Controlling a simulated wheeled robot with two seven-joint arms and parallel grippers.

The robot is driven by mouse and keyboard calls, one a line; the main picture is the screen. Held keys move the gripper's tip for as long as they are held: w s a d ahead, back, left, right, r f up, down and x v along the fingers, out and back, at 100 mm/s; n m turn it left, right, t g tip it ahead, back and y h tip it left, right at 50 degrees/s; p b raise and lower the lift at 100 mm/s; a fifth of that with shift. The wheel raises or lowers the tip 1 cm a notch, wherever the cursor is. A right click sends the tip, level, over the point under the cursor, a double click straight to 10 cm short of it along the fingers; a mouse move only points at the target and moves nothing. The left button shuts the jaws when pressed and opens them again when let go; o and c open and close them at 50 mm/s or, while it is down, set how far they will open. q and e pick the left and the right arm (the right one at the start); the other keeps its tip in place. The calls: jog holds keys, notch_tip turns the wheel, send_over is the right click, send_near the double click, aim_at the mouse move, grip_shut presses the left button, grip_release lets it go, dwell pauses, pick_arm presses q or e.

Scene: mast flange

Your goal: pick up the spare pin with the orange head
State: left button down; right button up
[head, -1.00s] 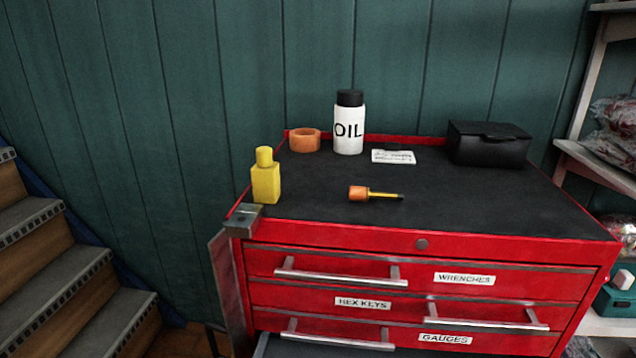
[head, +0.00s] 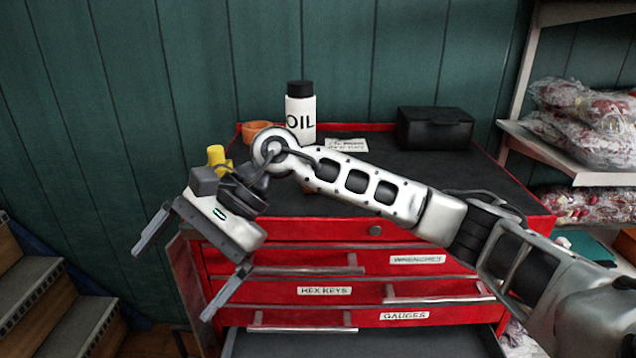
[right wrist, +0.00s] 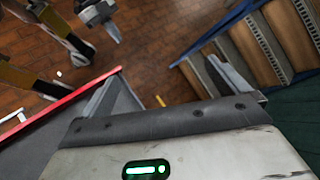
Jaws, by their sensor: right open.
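The black top (head: 470,180) of the red tool cabinet is partly visible around the arm. My right gripper (head: 175,282) is open and empty, fingers pointing down and left, in front of the cabinet's left front corner. In the right wrist view its two spread fingers (right wrist: 161,70) have the brick floor beyond them and nothing gripped.
Stairs (head: 35,300) are left, shelves (head: 580,170) right.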

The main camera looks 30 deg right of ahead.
jog(key=w+d+r+n+t+h, duration=0.25)
jog(key=d+r+h, duration=0.4)
jog(key=d, duration=0.65)
jog(key=w+d+r+n+t+h, duration=0.15)
jog(key=w+d+r+h, duration=0.4)
jog(key=d, duration=0.85)
jog(key=shift+m+t+h, duration=0.3)
jog(key=shift+m, duration=0.2)
jog(key=shift+s+p+x, duration=0.2)
jog(key=shift+p+x, duration=0.35)
jog(key=shift+x, duration=2.6)
jog(key=shift+s+p+x, duration=0.2)
jog(key=shift+p+x, duration=0.35)
jog(key=shift+x, duration=2.6)
jog(key=shift+f, duration=0.1)
jog(key=c, duration=0.7)
